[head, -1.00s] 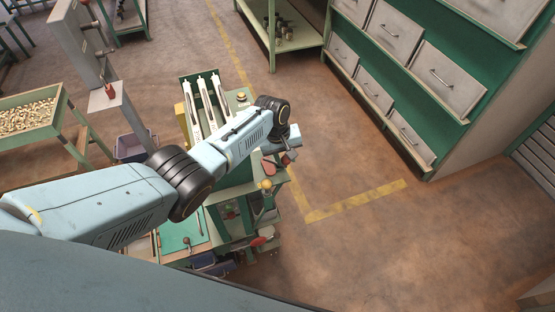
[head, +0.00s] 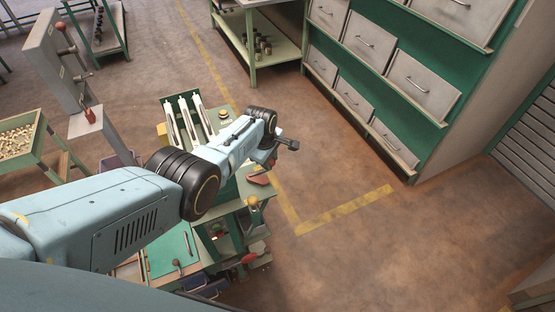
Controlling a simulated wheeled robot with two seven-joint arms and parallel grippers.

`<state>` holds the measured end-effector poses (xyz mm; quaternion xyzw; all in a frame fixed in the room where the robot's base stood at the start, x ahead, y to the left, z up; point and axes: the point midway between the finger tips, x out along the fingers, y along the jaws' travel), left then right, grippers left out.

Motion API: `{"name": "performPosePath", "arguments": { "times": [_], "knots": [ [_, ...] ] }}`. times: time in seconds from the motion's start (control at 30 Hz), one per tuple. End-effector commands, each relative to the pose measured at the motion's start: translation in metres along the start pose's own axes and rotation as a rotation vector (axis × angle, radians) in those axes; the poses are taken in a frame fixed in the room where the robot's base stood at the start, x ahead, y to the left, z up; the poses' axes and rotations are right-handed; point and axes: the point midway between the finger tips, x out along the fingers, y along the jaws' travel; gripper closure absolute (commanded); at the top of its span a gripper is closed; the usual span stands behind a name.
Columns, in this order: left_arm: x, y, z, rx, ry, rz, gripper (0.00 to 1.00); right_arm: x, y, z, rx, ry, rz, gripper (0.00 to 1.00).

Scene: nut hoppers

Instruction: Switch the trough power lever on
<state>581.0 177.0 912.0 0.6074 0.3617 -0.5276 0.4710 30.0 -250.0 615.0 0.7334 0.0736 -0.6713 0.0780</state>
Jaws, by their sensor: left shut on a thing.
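My left arm reaches across from the left. Its gripper (head: 270,158) is above the right side of the green workbench, turned away from me and partly hidden by my wrist. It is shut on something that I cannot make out. A lever with a red ball (head: 62,26) stands on the grey post panel at the far left. A red-handled lever (head: 90,115) stands on the grey box below it. My left gripper is well apart from both. I cannot tell which one is the trough power lever. My right gripper is not in view.
A green trough of nuts (head: 20,137) stands at the left. The workbench carries white racks (head: 188,118), a yellow knob (head: 252,200) and a green mat (head: 172,252). A drawer cabinet (head: 395,85) stands at the back right. The floor (head: 370,250) at the right is clear.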

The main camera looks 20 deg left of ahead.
Motion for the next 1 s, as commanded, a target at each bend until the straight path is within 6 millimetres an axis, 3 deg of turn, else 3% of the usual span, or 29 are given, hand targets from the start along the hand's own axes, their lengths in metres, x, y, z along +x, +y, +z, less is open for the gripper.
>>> {"name": "performPosePath", "arguments": {
  "times": [0.57,0.6,0.73,1.0],
  "knots": [
    [-0.0032,0.0007,-0.011,-0.047,0.015,0.01,1.0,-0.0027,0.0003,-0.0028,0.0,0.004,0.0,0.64],
    [-0.0032,0.0007,-0.0111,-0.047,0.015,0.01,0.69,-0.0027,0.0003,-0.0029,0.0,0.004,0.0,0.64],
    [-0.0025,-0.0001,-0.0104,-0.047,0.013,0.007,0.52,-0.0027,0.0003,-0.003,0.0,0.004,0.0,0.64],
    [-0.0016,-0.0016,-0.0087,-0.046,0.01,0.003,0.5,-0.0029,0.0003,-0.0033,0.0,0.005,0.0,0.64]
  ]
}}
